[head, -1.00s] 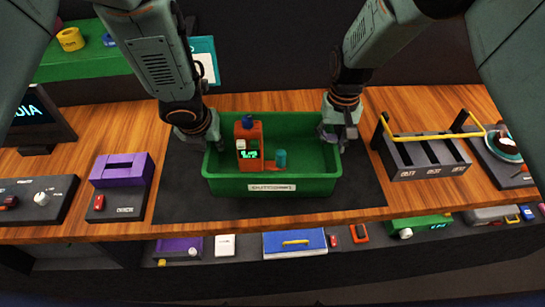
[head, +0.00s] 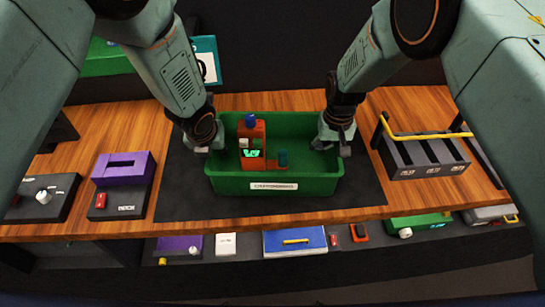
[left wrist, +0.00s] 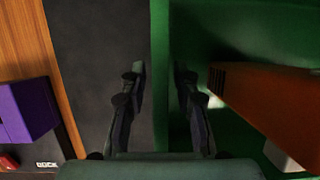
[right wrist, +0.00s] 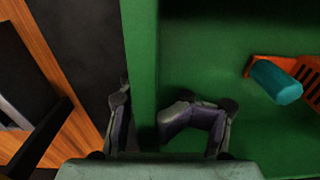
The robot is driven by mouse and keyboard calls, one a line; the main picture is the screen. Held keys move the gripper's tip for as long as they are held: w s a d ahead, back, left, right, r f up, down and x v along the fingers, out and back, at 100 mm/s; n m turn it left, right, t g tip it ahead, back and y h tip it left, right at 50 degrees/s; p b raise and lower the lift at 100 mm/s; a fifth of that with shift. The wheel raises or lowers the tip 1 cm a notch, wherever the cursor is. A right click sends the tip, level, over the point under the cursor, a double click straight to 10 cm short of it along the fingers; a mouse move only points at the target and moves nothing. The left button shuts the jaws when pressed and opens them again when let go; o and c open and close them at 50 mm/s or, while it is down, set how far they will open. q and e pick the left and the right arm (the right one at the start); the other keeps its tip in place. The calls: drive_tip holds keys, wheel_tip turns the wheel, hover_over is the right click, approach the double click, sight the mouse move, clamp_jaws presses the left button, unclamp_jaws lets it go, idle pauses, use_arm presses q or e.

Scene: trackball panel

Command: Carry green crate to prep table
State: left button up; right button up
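The green crate (head: 225,185) stands on a dark mat on the wooden counter, with a white label on its front. An orange device (head: 258,135) with a blue top and a small lit screen is inside it. My left gripper (head: 208,143) straddles the crate's left wall; in the left wrist view (left wrist: 160,85) its fingers stand on both sides with a gap to the wall. My right gripper (head: 334,143) straddles the right wall; in the right wrist view (right wrist: 145,105) its fingers press against both sides, the inner one bent. I cannot tell which surface is the prep table.
A purple block (head: 123,167) on a dark base stands left of the mat. A grey rack (head: 428,157) with a yellow bar stands close on the right. A lower shelf in front holds a blue case (head: 295,242) and several small devices.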

use_arm(q)
drive_tip(key=shift+d+f, duration=0.1)
use_arm(e)
drive_tip(key=shift+s+d+f, duration=0.1)
drive_tip(key=shift+f, duration=0.05)
use_arm(q)
drive_tip(key=shift+w+f, duration=0.1)
drive_tip(key=shift+w, duration=0.1)
drive_tip(key=shift+c, duration=0.4)
use_arm(e)
drive_tip(key=shift+c, duration=0.2)
use_arm(q)
drive_tip(key=shift+s, duration=0.1)
clamp_jaws()
use_arm(e)
clamp_jaws()
use_arm(q)
drive_tip(key=shift+a, duration=0.25)
drive_tip(key=shift+s+d, duration=0.1)
use_arm(e)
drive_tip(key=shift+w+d, duration=0.15)
drive_tip(key=shift+w, duration=0.05)
